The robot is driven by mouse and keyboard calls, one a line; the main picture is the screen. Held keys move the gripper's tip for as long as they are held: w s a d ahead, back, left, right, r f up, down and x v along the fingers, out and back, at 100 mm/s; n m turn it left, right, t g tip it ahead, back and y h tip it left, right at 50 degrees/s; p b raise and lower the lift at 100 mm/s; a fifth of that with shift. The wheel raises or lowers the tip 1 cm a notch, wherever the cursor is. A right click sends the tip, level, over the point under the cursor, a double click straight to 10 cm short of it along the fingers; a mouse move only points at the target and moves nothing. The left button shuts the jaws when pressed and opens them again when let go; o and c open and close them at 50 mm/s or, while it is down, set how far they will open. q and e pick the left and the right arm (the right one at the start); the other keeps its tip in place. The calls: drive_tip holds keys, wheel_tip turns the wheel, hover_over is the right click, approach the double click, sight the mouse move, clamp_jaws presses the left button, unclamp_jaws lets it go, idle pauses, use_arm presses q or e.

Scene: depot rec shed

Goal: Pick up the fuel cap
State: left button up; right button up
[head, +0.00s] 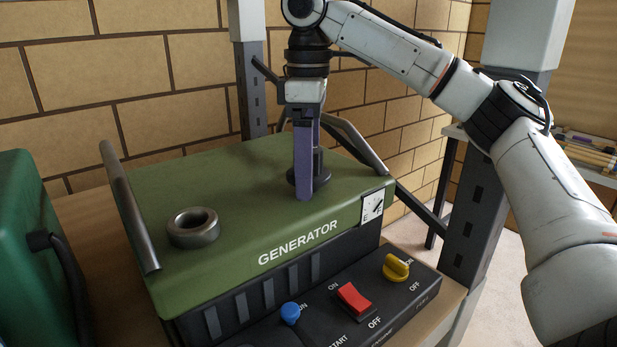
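The fuel cap (319,171), a dark round piece with a raised grip, sits on the green top of the generator (245,180), towards its back right. My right gripper (305,182) points straight down at it with purple fingers. The near finger stands in front of the cap and hides much of it. The far finger is mostly hidden, so I cannot tell whether the fingers touch or grip the cap. The cap looks to be resting on the generator top. My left gripper is not in view.
A metal ring (193,228) stands on the generator's left top. Tube handles (130,205) flank the generator. Its front panel has a blue knob (291,313), a red switch (354,300) and a yellow knob (396,267). A green can (30,250) stands at left. A grey post (478,205) stands at right.

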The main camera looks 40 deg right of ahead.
drive_tip(key=shift+f, duration=0.15)
drive_tip(key=c, duration=1.1)
drive_tip(key=shift+r, duration=5.05)
